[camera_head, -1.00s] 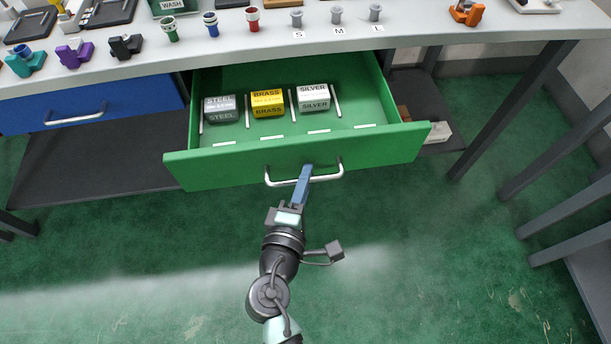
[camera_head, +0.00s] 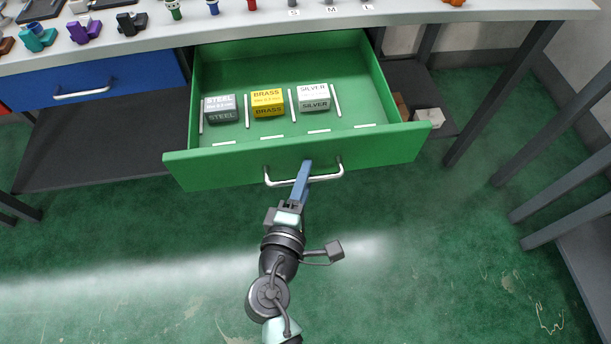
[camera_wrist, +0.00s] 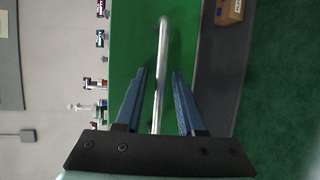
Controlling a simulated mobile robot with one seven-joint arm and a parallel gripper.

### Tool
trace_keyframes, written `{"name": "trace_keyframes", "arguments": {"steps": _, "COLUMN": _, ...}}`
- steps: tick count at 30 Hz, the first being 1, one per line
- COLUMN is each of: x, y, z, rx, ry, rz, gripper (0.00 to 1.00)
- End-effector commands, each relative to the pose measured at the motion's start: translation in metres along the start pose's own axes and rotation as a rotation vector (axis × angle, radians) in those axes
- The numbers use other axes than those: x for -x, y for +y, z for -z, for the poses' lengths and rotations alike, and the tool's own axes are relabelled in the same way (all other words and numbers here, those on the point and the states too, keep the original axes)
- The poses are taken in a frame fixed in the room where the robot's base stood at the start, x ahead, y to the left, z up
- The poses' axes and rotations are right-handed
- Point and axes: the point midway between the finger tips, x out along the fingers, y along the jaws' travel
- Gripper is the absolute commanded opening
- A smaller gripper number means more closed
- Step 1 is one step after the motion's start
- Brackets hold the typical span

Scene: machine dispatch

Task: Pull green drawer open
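The green drawer (camera_head: 375,155) stands well out from under the workbench in the head view. Its metal handle (camera_head: 330,177) is on the front panel and also shows as a bar in the wrist view (camera_wrist: 161,60). My gripper (camera_head: 305,168) is at the handle's middle. In the wrist view its two blue fingers (camera_wrist: 160,72) stand apart, one on each side of the bar, with a visible gap. Inside the drawer are a grey steel box (camera_head: 220,108), a yellow brass box (camera_head: 267,103) and a white silver box (camera_head: 313,97).
The grey worktop (camera_head: 400,17) holds several coloured parts along its edge. A shut blue drawer (camera_head: 120,95) is at the left. A lower shelf (camera_head: 95,150) runs beneath. Dark table legs (camera_head: 500,95) stand at the right. The green floor in front is clear.

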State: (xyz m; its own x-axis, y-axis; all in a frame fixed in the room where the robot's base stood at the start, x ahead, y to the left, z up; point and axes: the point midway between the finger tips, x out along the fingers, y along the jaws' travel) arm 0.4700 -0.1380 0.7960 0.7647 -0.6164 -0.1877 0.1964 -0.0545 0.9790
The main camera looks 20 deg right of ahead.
Motion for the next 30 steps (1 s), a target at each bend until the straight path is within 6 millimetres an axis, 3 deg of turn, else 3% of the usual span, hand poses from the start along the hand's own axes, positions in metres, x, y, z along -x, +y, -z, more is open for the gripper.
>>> {"name": "trace_keyframes", "arguments": {"steps": 9, "x": 0.001, "y": 0.0, "z": -0.001, "rx": 0.0, "ry": -0.001, "rz": 0.0, "gripper": 0.45}}
{"name": "trace_keyframes", "arguments": {"steps": 13, "x": 0.01, "y": -0.001, "z": 0.0, "rx": 0.002, "ry": 0.0, "rz": 0.001, "gripper": 0.45}}
{"name": "trace_keyframes", "arguments": {"steps": 24, "x": 0.087, "y": -0.001, "z": 0.0, "rx": 0.002, "ry": 0.003, "rz": 0.003, "gripper": 0.45}}
{"name": "trace_keyframes", "arguments": {"steps": 30, "x": 0.118, "y": -0.001, "z": 0.0, "rx": 0.001, "ry": 0.001, "rz": 0.002, "gripper": 0.45}}
